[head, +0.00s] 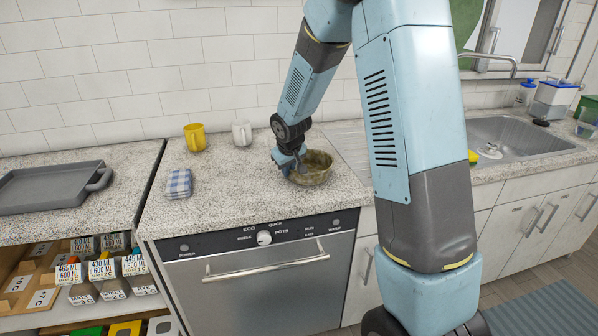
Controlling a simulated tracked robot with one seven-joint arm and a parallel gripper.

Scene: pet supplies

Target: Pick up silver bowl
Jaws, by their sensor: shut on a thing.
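The silver bowl (316,174) stands on the speckled countertop above the dishwasher, in the head view. It is round and metallic, with a dull yellowish-brown tint inside. My gripper (295,168) reaches down at the bowl's left side and is shut on its rim. The fingertips are small in the picture and partly hidden by the gripper body. The bowl looks upright and at counter level; I cannot tell whether it is slightly raised.
A yellow mug (195,137) and a white mug (242,133) stand behind to the left. A folded checked cloth (178,184) lies left of the bowl. A grey tray (50,187) is on the left counter. The sink (510,135) is at right. The counter's front left is clear.

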